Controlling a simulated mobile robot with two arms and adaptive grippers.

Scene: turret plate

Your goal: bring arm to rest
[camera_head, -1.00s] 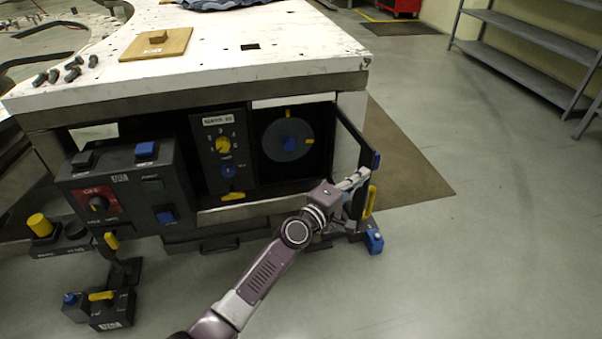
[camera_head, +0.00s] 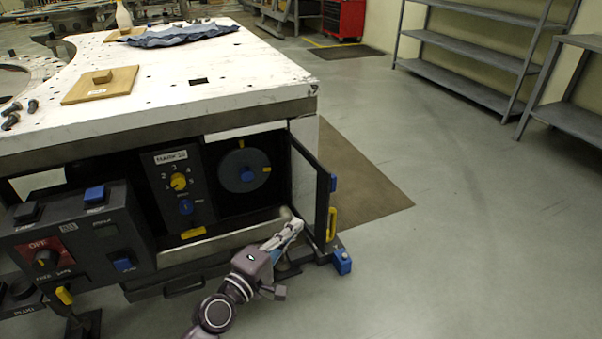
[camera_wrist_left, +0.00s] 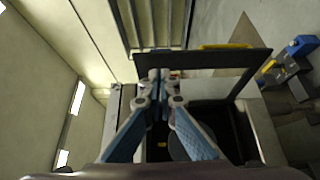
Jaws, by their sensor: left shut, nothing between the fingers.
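My left gripper (camera_head: 293,229) is in front of the lower edge of the bench's open compartment, just left of the open door (camera_head: 316,192). Its fingers are shut together with nothing between them. They also show closed in the left wrist view (camera_wrist_left: 160,78), in front of the compartment and door frame. In the head view I cannot tell whether the fingertips touch the compartment edge. The door stands swung open and has a yellow handle (camera_head: 332,224). My right gripper is not in view.
A black control box (camera_head: 82,240) with a red switch panel stands left of the arm. A blue-ended fitting (camera_head: 342,262) lies low beside the door. The white bench top (camera_head: 225,95) is above. The floor (camera_head: 450,250) to the right is clear, with grey shelves (camera_head: 470,80) behind.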

